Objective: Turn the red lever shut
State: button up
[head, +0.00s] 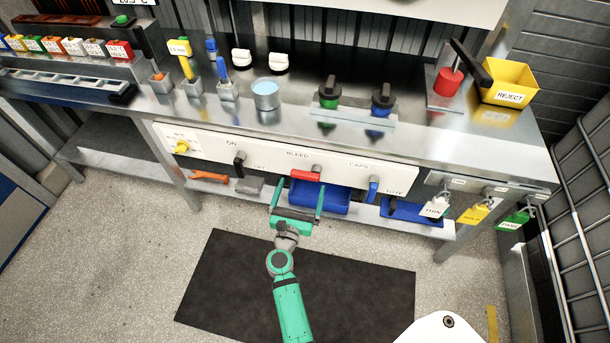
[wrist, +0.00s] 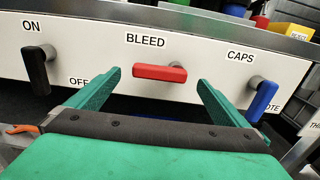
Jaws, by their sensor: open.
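The red lever (head: 305,175) is on the white front panel (head: 330,165) under the word BLEED. It lies level, pointing left to right. In the wrist view the red lever (wrist: 160,73) shows whole, ahead of my gripper and between the lines of its two fingers. My gripper (head: 300,192) is open and empty just in front of the panel, below the lever. In the wrist view both green fingers of my gripper (wrist: 155,88) are spread wide, one to each side of the lever. I see no contact with it.
A black lever (wrist: 36,70) hangs down at the left under ON, and a blue lever (wrist: 262,100) hangs at the right under CAPS. A blue bin (head: 325,200) sits on the shelf below. Colored tags (head: 475,210) hang at the right. A black mat (head: 350,285) covers the floor.

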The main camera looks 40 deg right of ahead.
aim_at(304, 178)
jog(key=shift+x, duration=3.1)
jog(key=c, duration=1.5)
